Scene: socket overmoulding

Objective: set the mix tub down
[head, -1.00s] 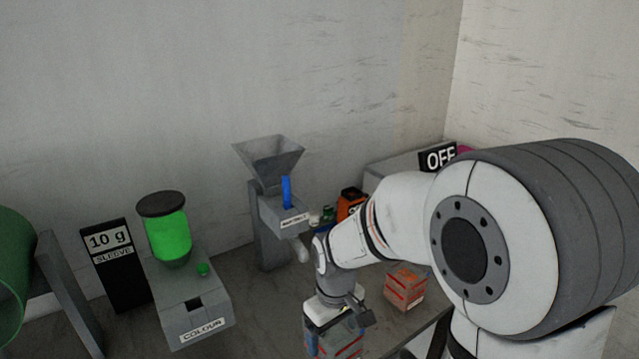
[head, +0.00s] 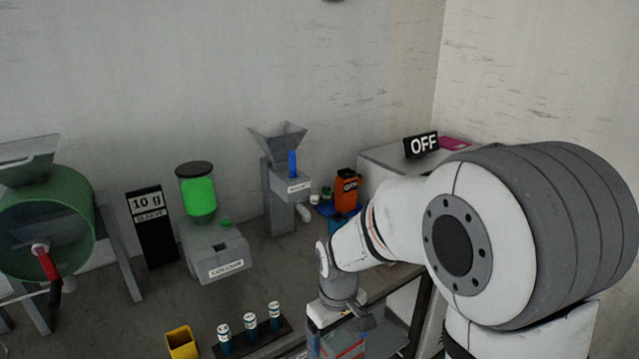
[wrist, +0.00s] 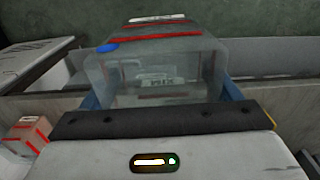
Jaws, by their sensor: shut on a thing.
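The mix tub is a see-through grey tub with red bands. It fills the middle of the wrist view (wrist: 155,75), between the blue fingers of my gripper (wrist: 162,98). My gripper is shut on it. In the head view my gripper (head: 338,318) hangs at the bottom centre, with part of the tub (head: 345,343) below it. The tub's lower part is cut off by the picture edge. I cannot tell whether its base touches anything.
A yellow cup (head: 181,343) and a rack (head: 262,340) of several capped vials stand left of my gripper. Behind are the colour dispenser (head: 215,258), the hopper machine (head: 280,205) and a green drum (head: 75,225). A red-striped box (wrist: 28,132) shows at left in the wrist view.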

